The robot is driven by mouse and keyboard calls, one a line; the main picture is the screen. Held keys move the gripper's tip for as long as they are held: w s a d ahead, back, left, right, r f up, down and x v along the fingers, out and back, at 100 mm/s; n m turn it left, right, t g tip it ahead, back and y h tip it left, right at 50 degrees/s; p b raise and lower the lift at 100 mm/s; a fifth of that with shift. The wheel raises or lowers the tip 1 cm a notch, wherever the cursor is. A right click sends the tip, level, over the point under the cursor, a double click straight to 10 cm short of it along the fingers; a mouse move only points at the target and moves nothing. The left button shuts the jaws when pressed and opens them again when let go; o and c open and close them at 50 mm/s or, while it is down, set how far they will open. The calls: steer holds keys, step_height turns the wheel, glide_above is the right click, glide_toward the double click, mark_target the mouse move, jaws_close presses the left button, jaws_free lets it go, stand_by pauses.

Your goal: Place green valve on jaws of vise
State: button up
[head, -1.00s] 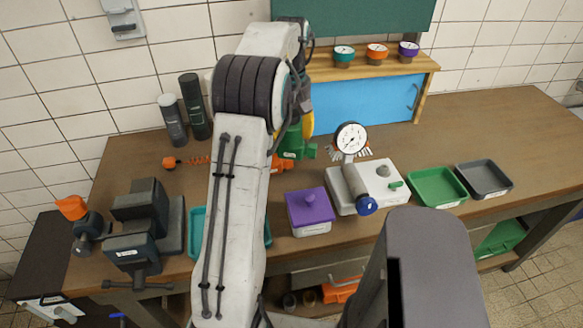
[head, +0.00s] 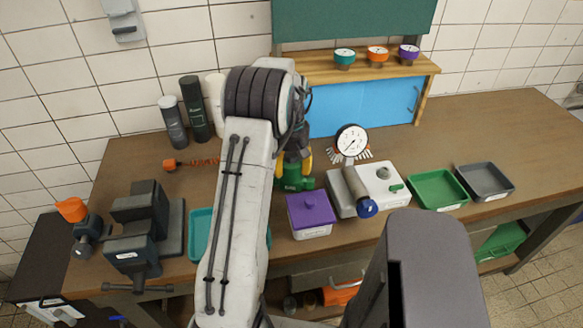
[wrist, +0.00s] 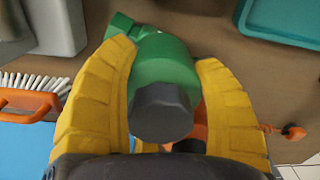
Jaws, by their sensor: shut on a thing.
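The green valve (wrist: 164,68) fills the middle of the wrist view, with a dark hexagonal end facing the camera. My gripper (wrist: 163,70) has its two yellow fingers shut on the valve, one on each side. In the head view the green valve (head: 292,178) shows below my gripper (head: 293,158), behind the purple-lidded box and partly hidden by my arm. I cannot tell whether it is clear of the bench. The dark vise (head: 143,228) stands at the bench's front left, well to the left of my gripper.
A teal tray (head: 200,232) lies between the vise and my arm, partly hidden. A purple-lidded box (head: 310,212) and a gauge device (head: 368,188) stand to the right. Bottles (head: 194,108) stand at the back. An orange-handled brush (wrist: 30,102) lies near the valve.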

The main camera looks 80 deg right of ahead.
steer(key=shift+f, duration=0.45)
steer(key=shift+f, duration=0.15)
steer(key=o, duration=1.3)
steer(key=shift+o, duration=0.2)
